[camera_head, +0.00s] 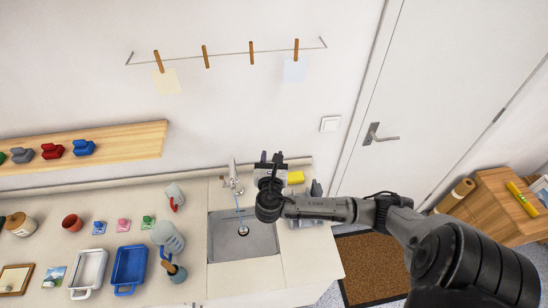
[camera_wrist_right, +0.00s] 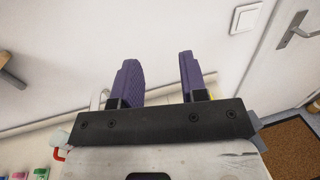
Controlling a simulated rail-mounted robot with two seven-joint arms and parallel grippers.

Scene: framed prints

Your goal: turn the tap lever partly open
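The chrome tap (camera_head: 233,180) stands at the back edge of the sink (camera_head: 225,245). Its lever is too small to make out its angle clearly. A thin pale blue line, like a water stream, runs from the spout towards the drain. My right gripper (camera_head: 271,157) is to the right of the tap, apart from it, above the back right of the sink. In the right wrist view its two purple fingers (camera_wrist_right: 158,72) are spread with nothing between them. A pale curved piece beside the left finger may be part of the tap. My left gripper is not in view.
A yellow sponge (camera_head: 295,177) lies right of my gripper. A wall switch (camera_head: 330,123) is behind, right.

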